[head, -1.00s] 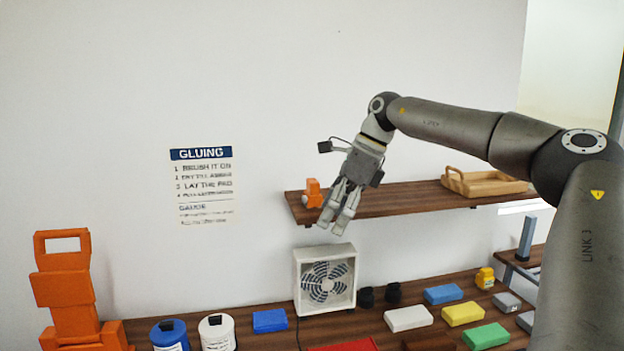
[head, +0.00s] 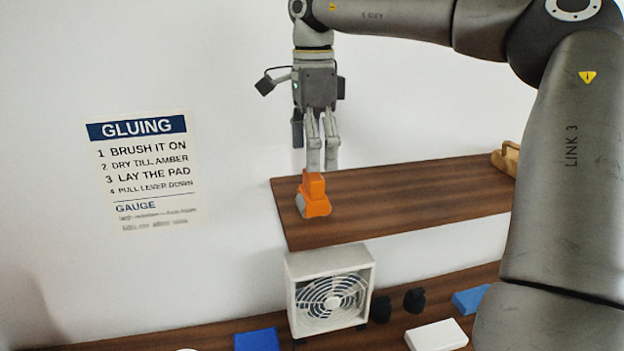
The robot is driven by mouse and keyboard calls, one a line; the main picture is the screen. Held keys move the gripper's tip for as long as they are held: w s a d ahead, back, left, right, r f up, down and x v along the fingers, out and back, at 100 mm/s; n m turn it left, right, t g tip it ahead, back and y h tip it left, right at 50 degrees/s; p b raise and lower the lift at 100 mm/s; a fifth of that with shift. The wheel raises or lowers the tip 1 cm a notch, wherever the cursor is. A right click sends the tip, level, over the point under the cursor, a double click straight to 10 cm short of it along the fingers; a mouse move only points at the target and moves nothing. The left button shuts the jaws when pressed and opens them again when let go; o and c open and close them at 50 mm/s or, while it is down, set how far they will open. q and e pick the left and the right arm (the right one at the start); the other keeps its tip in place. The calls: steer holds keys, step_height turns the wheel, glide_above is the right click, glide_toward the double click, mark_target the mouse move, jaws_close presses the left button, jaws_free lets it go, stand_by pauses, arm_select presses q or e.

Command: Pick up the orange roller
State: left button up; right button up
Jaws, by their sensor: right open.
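The orange roller (head: 314,196), an orange body with a grey part at its lower left, stands near the left end of the wooden wall shelf (head: 410,193). My right gripper (head: 322,167) points down just above it, with its fingers open and slightly apart. The fingertips end at or just behind the roller's top; I cannot tell whether they touch it. Nothing is held between the fingers. My left gripper is out of the picture.
A wooden tray (head: 504,159) sits at the shelf's right end; the shelf between is clear. Below, the counter holds a white fan (head: 328,292), black pieces (head: 414,300), a white block (head: 437,336) and blue blocks (head: 257,340). A gluing sign (head: 143,165) hangs on the wall.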

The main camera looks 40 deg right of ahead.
mark_target(314, 174)
steer(key=f, duration=0.3)
steer(key=shift+s+a+f, duration=0.15)
steer(key=shift+s+a, duration=0.1)
steer(key=shift+s, duration=0.15)
steer(key=shift+w+d+f+p, duration=0.1)
steer(key=shift+w+f+p, duration=0.1)
steer(key=shift+f+p, duration=0.4)
steer(key=f+p, duration=0.1)
steer(key=f, duration=0.1)
steer(key=f+p, duration=0.1)
steer(key=f, duration=0.1)
steer(key=shift+s+a, duration=0.2)
steer(key=shift+w+f, duration=0.1)
steer(key=shift+f, duration=0.2)
steer(key=c, duration=1.3)
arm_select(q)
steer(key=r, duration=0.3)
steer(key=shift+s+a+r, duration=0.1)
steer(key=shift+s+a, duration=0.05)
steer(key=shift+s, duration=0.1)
arm_select(e)
steer(key=shift+r, duration=0.1)
steer(key=shift+r, duration=0.1)
